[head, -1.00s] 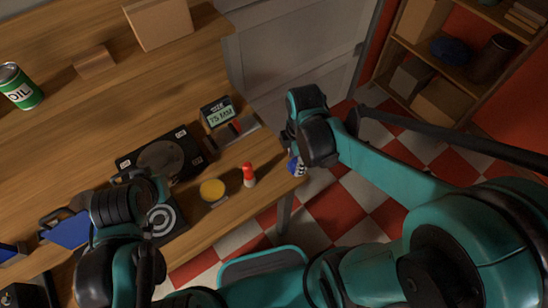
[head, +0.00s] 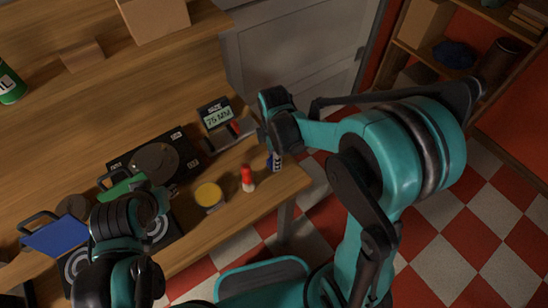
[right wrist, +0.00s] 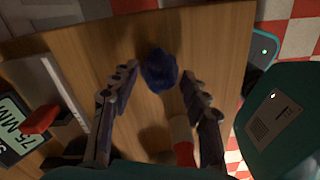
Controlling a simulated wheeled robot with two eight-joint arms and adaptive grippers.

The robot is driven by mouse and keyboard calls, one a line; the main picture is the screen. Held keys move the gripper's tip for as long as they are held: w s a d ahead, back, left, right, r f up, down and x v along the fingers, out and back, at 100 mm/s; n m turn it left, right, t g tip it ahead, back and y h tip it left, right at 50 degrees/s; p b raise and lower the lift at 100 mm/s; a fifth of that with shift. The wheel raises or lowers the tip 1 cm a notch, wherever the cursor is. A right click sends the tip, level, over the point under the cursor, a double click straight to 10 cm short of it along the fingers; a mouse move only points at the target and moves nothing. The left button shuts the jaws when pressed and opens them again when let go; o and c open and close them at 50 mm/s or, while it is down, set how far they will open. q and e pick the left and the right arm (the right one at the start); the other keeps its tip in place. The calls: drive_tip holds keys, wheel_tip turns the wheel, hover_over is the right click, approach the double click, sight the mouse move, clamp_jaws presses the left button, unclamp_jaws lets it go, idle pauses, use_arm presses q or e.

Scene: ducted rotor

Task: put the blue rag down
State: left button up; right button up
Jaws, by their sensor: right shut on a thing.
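The blue rag (right wrist: 160,70) is a small crumpled bundle between the fingers of my right gripper (right wrist: 158,88) in the right wrist view. My right gripper is shut on it, over the wooden table's right end. In the head view the right gripper (head: 276,162) mostly hides the rag; only a bit of blue shows beside the fingers. I cannot tell whether the rag touches the wood. My left gripper (head: 165,192) is at the black round-topped devices on the left; its fingers are too hidden to tell open from shut.
A red-capped white bottle (head: 248,179) and a yellow-topped round thing (head: 209,195) stand just left of the right gripper. A display reading 75 (head: 216,115) is behind them. The table's front right edge (head: 295,186) is close. A blue item with a black handle (head: 58,237) lies left.

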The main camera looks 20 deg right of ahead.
drive_tip(key=shift+f, duration=0.1)
drive_tip(key=o, duration=1.1)
